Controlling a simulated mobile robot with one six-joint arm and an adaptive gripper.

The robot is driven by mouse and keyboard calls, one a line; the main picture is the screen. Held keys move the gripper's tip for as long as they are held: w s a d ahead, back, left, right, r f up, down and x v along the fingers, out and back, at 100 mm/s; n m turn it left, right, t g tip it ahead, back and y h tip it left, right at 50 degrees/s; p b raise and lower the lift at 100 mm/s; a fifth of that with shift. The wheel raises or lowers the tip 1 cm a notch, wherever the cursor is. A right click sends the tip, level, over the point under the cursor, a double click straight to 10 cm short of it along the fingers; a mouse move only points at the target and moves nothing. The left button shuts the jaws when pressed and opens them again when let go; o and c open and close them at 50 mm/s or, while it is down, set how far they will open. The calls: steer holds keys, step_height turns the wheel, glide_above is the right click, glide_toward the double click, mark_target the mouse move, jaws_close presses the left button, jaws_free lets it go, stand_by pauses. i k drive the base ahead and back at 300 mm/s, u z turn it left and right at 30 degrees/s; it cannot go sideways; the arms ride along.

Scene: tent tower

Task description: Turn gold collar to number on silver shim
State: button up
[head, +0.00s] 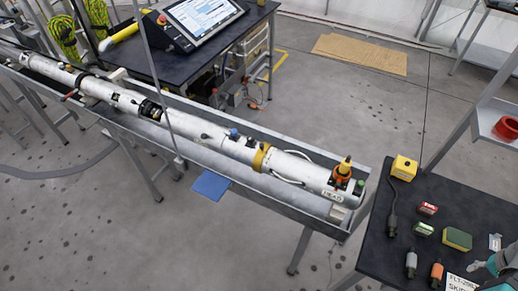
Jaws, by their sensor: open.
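A gold collar (261,157) is a band around the long white tube (205,133), toward its right end. The tube lies in a grey metal trough. Any marks on the collar are too small to read. A small silver-grey piece (495,242) lies on the black table at the right; it may be the silver shim, but I cannot tell, and no number on it is readable. My gripper is not seen; only a grey and teal part, likely of my arm, shows at the lower right corner.
The black table (385,243) holds a yellow box (404,168), a green-yellow sponge (457,239), small boxes, grey and orange cylinders and a white sign (461,283). An orange-topped fitting (343,172) stands up at the tube's right end.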

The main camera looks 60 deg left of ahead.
mark_target(263, 147)
steer(key=u, duration=2.15)
